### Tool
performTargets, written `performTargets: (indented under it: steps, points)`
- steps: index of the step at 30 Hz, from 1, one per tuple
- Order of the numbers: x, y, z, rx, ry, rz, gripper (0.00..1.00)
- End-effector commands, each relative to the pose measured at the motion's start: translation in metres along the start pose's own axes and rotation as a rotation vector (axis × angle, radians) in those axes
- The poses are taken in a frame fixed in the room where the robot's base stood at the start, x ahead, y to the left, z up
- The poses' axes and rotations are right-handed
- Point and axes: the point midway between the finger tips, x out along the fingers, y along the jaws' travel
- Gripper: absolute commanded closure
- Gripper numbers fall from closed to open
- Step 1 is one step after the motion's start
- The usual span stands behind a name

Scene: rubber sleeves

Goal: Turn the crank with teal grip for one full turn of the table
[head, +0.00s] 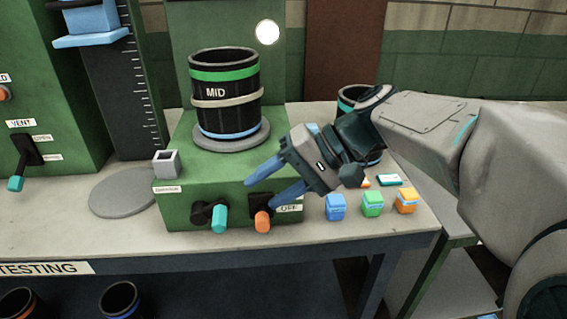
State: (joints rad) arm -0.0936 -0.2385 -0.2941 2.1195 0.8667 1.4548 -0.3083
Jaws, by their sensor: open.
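The crank with teal grip (219,219) sits on the front face of a green machine, its grip pointing down. The round grey turntable (230,142) is on top of that machine and bears a black sleeve (222,105) marked MID, with green, tan and blue bands. My gripper (261,193) is open, its blue fingers pointing down-left, and nothing shows between them.
Small blue (336,207), green (372,204) and orange (406,201) containers stand right of the machine. Another sleeve (347,98) is partly hidden behind my arm. A vent lever with teal tip (16,183) is at far left. A grey disc (122,192) lies left of the machine.

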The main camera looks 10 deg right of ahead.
Motion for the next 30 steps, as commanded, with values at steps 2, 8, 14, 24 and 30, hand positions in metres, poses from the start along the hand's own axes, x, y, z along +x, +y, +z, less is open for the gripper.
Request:
performTargets:
  steps: [2,8,14,24,30]
  points:
    - [-0.016,-0.001,0.0,0.001,0.003,0.001,0.53]
    - [-0.036,0.0,0.0,0.0,0.0,0.0,0.53]
    - [-0.04,0.0,0.0,0.0,-0.001,0.0,0.53]
    - [-0.025,0.02,0.009,0.024,-0.004,0.096,0.53]
    - [0.007,0.089,0.035,0.04,0.018,0.431,0.53]
